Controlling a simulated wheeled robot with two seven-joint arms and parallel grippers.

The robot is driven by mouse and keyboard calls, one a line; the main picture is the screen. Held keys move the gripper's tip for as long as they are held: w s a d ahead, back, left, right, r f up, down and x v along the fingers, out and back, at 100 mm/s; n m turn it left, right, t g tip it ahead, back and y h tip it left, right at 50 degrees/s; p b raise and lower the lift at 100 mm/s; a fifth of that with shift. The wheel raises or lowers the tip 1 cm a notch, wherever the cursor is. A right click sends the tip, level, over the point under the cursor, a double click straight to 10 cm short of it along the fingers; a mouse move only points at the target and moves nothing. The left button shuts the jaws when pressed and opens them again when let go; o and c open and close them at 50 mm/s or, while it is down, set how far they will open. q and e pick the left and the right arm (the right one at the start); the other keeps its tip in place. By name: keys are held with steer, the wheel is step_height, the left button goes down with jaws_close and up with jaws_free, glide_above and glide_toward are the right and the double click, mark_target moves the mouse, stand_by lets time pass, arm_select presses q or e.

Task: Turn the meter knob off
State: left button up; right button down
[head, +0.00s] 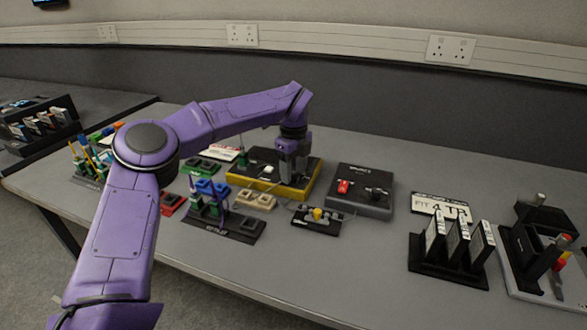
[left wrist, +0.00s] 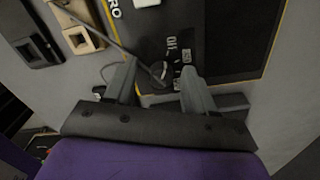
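The meter (head: 262,183) is a black box with a yellow rim on the grey table, left of the middle in the head view. Its dark face also shows in the left wrist view (left wrist: 225,35). My left gripper (head: 292,179) points down over the meter's right part. In the left wrist view its two fingers (left wrist: 160,70) are apart, and a small dark round knob (left wrist: 159,72) shows between their tips. I cannot tell whether the fingers touch it. White marks lie beside the knob. In the head view the gripper hides the knob. My right gripper is not in view.
A dark box with a red switch (head: 344,187) stands right of the meter. A small stand with a yellow knob (head: 318,214) is in front. Beige blocks (head: 255,200) lie at the meter's front left. A black rack (head: 448,268) stands farther right. A thin dark lead crosses the left wrist view.

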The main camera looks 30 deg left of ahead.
mark_target(294, 172)
arm_select(q)
steer(key=shift+d+r, duration=0.15)
step_height(294, 172, up, 10)
steer(key=shift+r+p, duration=0.15)
steer(key=shift+p, duration=0.3)
